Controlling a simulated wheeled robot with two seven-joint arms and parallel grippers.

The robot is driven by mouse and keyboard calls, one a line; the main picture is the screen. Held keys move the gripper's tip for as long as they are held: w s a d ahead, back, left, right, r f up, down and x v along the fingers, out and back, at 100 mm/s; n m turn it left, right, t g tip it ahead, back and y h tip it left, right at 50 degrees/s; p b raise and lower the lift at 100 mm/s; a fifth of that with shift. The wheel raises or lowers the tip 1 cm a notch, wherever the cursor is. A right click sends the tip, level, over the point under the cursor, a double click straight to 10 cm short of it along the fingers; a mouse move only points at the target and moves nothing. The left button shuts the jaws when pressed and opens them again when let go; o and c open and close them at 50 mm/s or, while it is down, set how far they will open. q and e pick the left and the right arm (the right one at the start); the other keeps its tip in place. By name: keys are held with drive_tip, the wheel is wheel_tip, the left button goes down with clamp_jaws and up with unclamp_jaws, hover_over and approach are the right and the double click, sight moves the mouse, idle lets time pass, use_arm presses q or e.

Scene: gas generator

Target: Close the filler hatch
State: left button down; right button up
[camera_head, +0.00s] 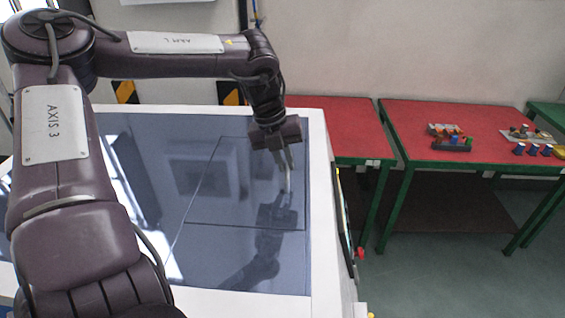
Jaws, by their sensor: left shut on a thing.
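The filler hatch (225,195) is a dark, glossy blue panel marked by thin seam lines in the top of the white-edged generator (318,215). It looks about level with the surface around it; I cannot tell whether a small gap is left. My left gripper (287,183) points down over the right part of the hatch, its narrow fingers together. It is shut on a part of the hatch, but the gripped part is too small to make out. The gripper and arm reflect in the glossy surface. My right gripper is not in view.
Red-topped tables with green frames (405,125) stand to the right. They carry small coloured parts (452,143) and blue cylinders (533,150). A red knob (361,253) sticks out from the generator's right side. Grey floor (440,265) lies free at the lower right.

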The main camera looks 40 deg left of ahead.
use_arm(q)
drive_tip(key=shift+s+f, duration=0.15)
drive_tip(key=shift+f, duration=0.1)
drive_tip(key=c, duration=1.8)
unclamp_jaws()
drive_tip(key=shift+d, duration=0.1)
drive_tip(key=shift+c, duration=0.2)
drive_tip(key=o, duration=0.3)
drive_tip(key=shift+w, duration=0.4)
drive_tip(key=shift+o, duration=0.2)
drive_tip(key=shift+s, duration=0.1)
drive_tip(key=shift+s+r, duration=0.1)
drive_tip(key=shift+r, duration=0.25)
drive_tip(key=b+v, duration=0.2)
drive_tip(key=v, duration=0.5)
